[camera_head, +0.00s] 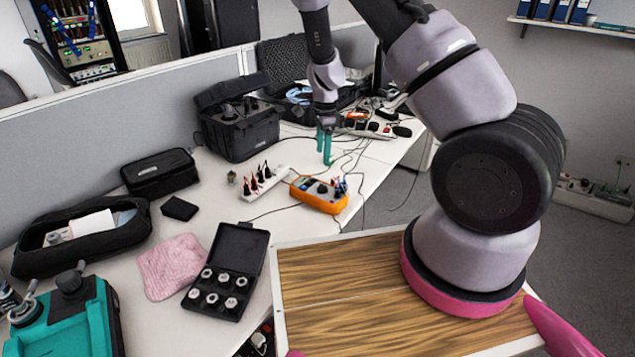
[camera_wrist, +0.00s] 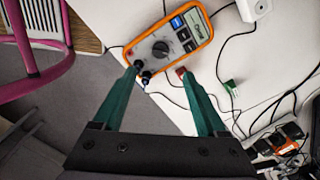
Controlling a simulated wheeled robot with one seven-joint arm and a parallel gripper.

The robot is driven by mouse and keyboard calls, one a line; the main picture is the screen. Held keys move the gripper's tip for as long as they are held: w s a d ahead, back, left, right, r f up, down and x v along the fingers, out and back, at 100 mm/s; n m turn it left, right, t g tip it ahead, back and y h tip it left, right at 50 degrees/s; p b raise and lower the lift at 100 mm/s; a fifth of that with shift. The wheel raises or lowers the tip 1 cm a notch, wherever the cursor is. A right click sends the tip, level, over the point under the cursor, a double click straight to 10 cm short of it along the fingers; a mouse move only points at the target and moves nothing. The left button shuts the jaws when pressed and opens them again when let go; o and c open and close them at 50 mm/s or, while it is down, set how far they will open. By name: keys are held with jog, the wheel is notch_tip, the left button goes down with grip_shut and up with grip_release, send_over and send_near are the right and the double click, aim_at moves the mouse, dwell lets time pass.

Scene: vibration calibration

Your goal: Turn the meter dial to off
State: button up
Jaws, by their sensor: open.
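The meter (camera_head: 319,194) is an orange handheld unit lying on the white table in the head view. In the wrist view the meter (camera_wrist: 169,45) shows its grey face, a small display, blue and dark buttons and a dark round dial (camera_wrist: 160,49). Plugs and leads sit at its lower end. I cannot read the dial's setting. My gripper (camera_head: 325,146) has green fingers and is above the table, behind the meter in the head view. In the wrist view my gripper (camera_wrist: 160,75) is open and empty, its fingertips apart and pointing toward the meter's plug end.
A white strip with several connectors (camera_head: 263,182) lies left of the meter. An open black case (camera_head: 227,271) of fittings and a pink cloth (camera_head: 171,266) are nearer. Cables run across the table around the meter. The table edge (camera_wrist: 175,118) is close to the meter.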

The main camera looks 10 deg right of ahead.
aim_at(322, 185)
notch_tip(322, 185, down, 12)
jog(key=shift+w+f, duration=0.15)
jog(key=shift+f, duration=0.1)
dwell(0.3)
grip_shut()
